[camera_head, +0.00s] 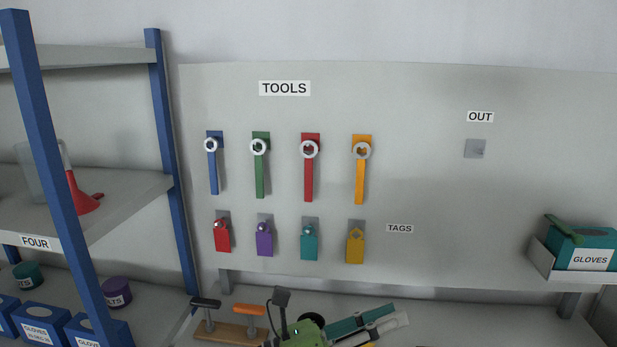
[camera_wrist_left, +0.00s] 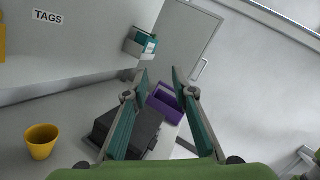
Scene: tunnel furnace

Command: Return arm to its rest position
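My left gripper (camera_head: 398,314) is at the bottom middle of the head view, below the tool board, with its fingers pointing right. In the left wrist view its two teal fingers (camera_wrist_left: 160,78) stand apart with a clear gap and nothing between them. The gripper is open and empty. The green gripper body fills the bottom of that view. The rest of the left arm is mostly out of frame. My right gripper is not in either view.
The tool board (camera_head: 430,140) holds several coloured tools and tags. A shelf (camera_head: 120,200) stands left. A gloves box (camera_head: 590,245) sits right. A wooden rack (camera_head: 225,330) is close left of my gripper. The wrist view shows a yellow bucket (camera_wrist_left: 41,142), black case (camera_wrist_left: 130,128) and purple bin (camera_wrist_left: 165,105).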

